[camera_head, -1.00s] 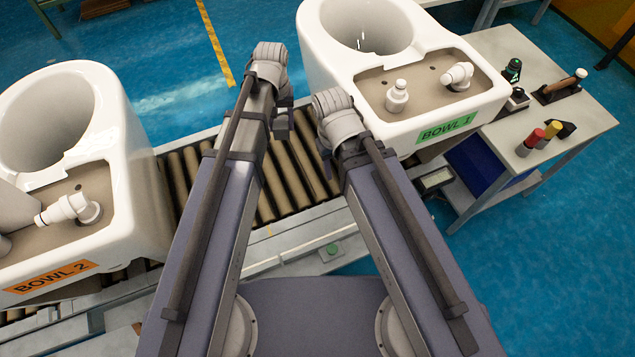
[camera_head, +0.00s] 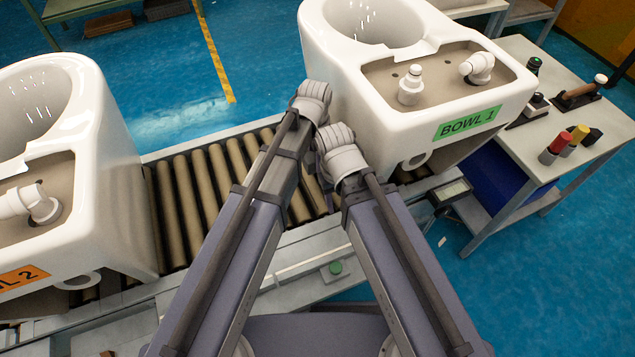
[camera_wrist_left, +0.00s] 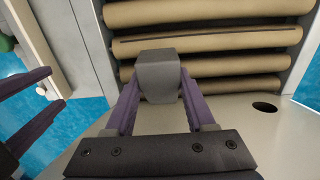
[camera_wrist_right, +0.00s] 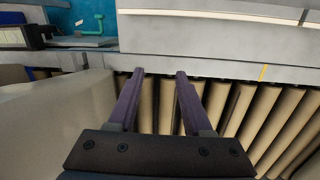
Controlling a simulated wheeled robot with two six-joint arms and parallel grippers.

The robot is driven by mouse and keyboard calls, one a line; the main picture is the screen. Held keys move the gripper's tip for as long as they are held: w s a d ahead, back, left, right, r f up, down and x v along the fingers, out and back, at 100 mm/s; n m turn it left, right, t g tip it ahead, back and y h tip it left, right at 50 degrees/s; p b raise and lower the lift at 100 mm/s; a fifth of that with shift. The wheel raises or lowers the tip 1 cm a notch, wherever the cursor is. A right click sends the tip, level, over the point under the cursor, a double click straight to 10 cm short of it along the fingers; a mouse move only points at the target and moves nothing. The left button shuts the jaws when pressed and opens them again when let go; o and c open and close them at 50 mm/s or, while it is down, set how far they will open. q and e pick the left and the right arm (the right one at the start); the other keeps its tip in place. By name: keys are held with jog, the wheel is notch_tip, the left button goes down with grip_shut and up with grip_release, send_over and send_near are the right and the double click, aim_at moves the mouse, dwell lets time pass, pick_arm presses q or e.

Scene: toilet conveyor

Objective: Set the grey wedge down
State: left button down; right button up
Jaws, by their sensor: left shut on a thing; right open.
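The grey wedge (camera_wrist_left: 158,72) is a small dark grey block between the purple fingers of my left gripper (camera_wrist_left: 158,88). It is in front of the brown rollers, near a pale surface with a dark hole; I cannot tell whether it touches either. In the head view my wrists hide the wedge and both sets of fingers. My left wrist is beside the bowl labelled BOWL 1 (camera_head: 440,92). My right gripper (camera_wrist_right: 160,76) is open and empty above the rollers, with a pale curved body at its left. Its fingers also show at the left edge of the left wrist view.
The roller conveyor (camera_head: 215,180) runs between BOWL 1 and a second white bowl (camera_head: 105,165) at the left. The grey conveyor rail (camera_head: 290,262) lies in front, with a green button (camera_head: 335,267). A side table (camera_head: 520,140) with tools and bottles stands at the right.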

aim_at(316, 186)
pick_arm(q)
notch_tip(316, 186, down, 10)
jog(key=b, duration=0.9)
jog(key=shift+r, duration=0.15)
pick_arm(e)
notch_tip(316, 186, down, 10)
jog(key=shift+d+r, duration=0.1)
jog(key=shift+r, duration=0.1)
pick_arm(q)
jog(key=shift+r, duration=0.15)
pick_arm(e)
jog(key=shift+r, duration=0.15)
pick_arm(q)
jog(key=shift+c, duration=1.2)
grip_release()
notch_tip(316, 186, up, 12)
jog(key=p, duration=1.2)
pick_arm(e)
notch_tip(316, 186, up, 12)
